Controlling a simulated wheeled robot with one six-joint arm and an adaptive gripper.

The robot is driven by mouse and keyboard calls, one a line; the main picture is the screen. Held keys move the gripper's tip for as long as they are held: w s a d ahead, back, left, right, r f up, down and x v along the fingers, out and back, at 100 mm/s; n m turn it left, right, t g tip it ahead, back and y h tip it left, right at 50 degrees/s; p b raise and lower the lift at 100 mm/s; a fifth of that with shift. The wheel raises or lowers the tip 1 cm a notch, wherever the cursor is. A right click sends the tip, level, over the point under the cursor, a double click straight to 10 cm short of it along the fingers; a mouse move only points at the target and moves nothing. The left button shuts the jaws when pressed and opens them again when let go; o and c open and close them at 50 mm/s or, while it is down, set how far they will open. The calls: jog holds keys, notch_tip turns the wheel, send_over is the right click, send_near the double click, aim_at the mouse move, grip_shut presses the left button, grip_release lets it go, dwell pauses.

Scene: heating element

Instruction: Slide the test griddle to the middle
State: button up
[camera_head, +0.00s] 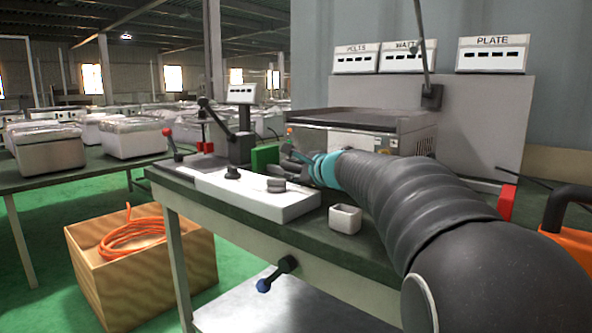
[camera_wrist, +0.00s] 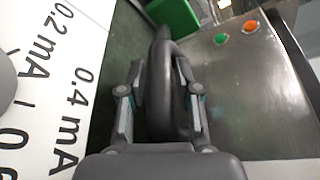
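The test griddle (camera_head: 355,125) is a steel box with a dark flat top, standing on the bench behind my arm. Its metal front, with a green and an orange button, fills the right of the wrist view (camera_wrist: 245,95). A dark looped handle (camera_wrist: 163,85) stands out beside that front. My gripper (camera_wrist: 160,105) is open, with one finger on each side of the handle. A small gap shows at the left finger; whether the right finger touches cannot be told. In the head view my gripper (camera_head: 298,160) is at the griddle's left front, partly hidden by my arm.
A white panel with mA markings (camera_wrist: 55,70) lies left of my gripper; it also shows in the head view (camera_head: 235,192). A green block (camera_head: 265,158) stands close to my gripper. A small white box (camera_head: 345,219) sits at the bench's front edge. A grey backboard (camera_head: 485,125) is behind.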

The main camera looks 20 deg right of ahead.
jog(key=v, duration=1.2)
